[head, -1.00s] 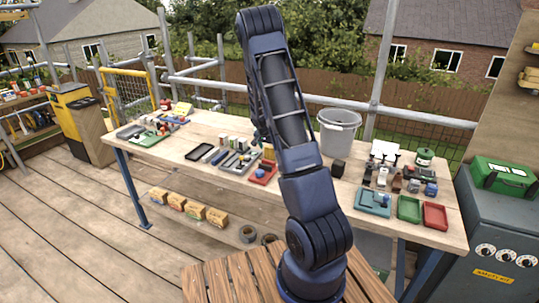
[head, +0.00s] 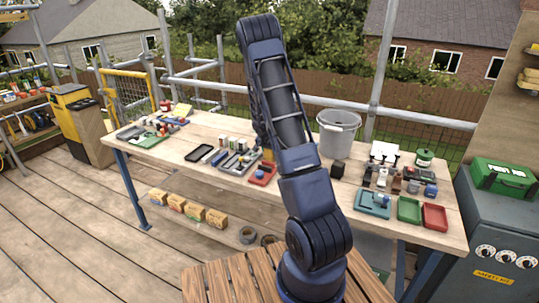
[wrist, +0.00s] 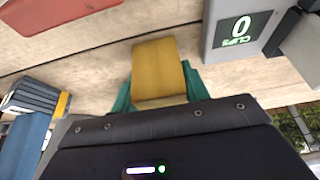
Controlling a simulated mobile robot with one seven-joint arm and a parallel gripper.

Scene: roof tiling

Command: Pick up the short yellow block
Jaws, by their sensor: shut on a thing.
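The short yellow block (wrist: 158,68) stands out at the middle of the wrist view, between the teal fingers of my gripper (wrist: 158,84). My gripper is shut on it. Wooden boards show behind the block; I cannot tell whether it touches them. My gripper is hidden behind my arm there.
In the wrist view, a grey box labelled CLIPS (wrist: 232,52) lies right and a red tray (wrist: 60,16) upper left. Blue stacked pieces (wrist: 30,105) lie left. In the head view, the workbench (head: 190,140) carries several trays and a grey bucket (head: 338,140).

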